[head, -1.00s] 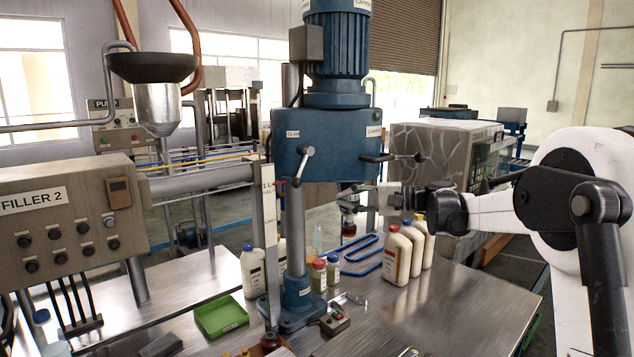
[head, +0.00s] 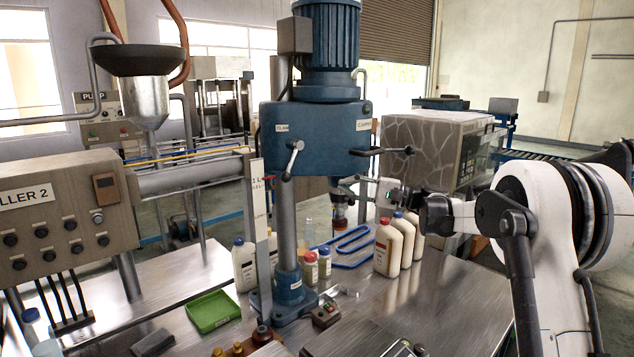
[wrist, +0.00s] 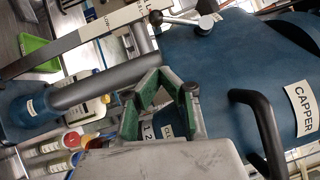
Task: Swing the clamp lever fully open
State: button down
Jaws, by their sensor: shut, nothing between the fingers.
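The clamp lever (head: 292,160) is a short metal lever with a dark ball end. It hangs steeply down from its hub on the front of the blue machine head (head: 318,135), near the CLAMP label. In the wrist view the lever (wrist: 181,20) lies near the top, its ball end at the left. My gripper (wrist: 170,82) has green-padded fingers, is shut and empty, and sits apart from the lever. In the head view my gripper (head: 345,182) is to the right of the lever and below the head; its fingertips are small and hard to make out there.
A black handle (wrist: 262,130) by the CAPPER label is close to my gripper at the right in the wrist view. The steel column (head: 287,235) stands below the head. White bottles (head: 388,250) and a green tray (head: 213,311) stand on the table.

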aim_at(292, 161)
jog(key=a+r+p, duration=0.2)
jog(key=a, duration=1)
jog(key=shift+w+a, duration=0.15)
jog(key=shift+a, duration=0.15)
